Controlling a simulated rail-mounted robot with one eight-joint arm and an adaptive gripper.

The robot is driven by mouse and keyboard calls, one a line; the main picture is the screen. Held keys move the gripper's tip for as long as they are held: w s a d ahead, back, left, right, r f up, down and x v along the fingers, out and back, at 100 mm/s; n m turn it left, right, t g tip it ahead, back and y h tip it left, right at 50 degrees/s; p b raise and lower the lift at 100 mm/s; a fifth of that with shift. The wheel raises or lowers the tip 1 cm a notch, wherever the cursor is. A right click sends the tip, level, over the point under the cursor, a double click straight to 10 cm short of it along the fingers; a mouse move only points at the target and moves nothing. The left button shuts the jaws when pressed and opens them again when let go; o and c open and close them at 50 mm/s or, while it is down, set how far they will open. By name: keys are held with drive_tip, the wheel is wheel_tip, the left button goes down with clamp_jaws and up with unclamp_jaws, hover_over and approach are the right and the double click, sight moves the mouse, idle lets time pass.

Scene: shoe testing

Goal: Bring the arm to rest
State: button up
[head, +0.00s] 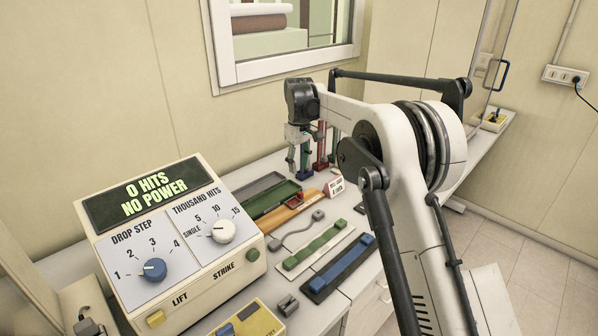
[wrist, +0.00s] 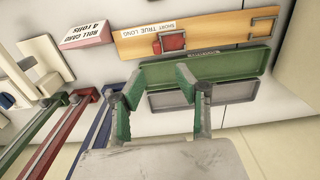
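My white arm reaches in from the right in the head view, bent over the bench. My gripper (head: 297,172) hangs at its end, pointing down, near the back of the bench. In the wrist view my gripper (wrist: 160,77) has two green-tipped fingers with a clear gap between them. It is open and nothing shows between the fingers. The case also shows in the head view (head: 262,204), in front of my gripper. I cannot tell the exact height above it.
A control box (head: 190,240) reads "0 HITS NO POWER". An orange gauge board (wrist: 210,32) with a red slider (wrist: 173,41) lies beside the case. Red (wrist: 62,140) and blue (wrist: 95,130) bars stand close by. Green (head: 318,248) and blue (head: 341,264) strips lie toward the bench front.

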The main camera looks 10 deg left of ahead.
drive_tip(key=shift+r, duration=0.1)
drive_tip(key=s+d+r+m+t+b, duration=0.25)
drive_tip(key=s+d+r+m, duration=0.25)
drive_tip(key=s+d+r, duration=1.2)
drive_tip(key=s+d+f+m+t, duration=0.1)
drive_tip(key=s+d+f, duration=0.3)
drive_tip(key=s, duration=0.6)
drive_tip(key=s+d+f+m+t, duration=0.2)
drive_tip(key=s+d+f, duration=0.2)
drive_tip(key=s, duration=0.6)
drive_tip(key=s+d+f+m+t, duration=0.1)
drive_tip(key=s+d+f, duration=0.3)
drive_tip(key=s, duration=0.6)
drive_tip(key=shift+d+f+m+t+b, duration=0.2)
drive_tip(key=shift+d+m+t+b, duration=0.2)
drive_tip(key=shift+d+m, duration=0.15)
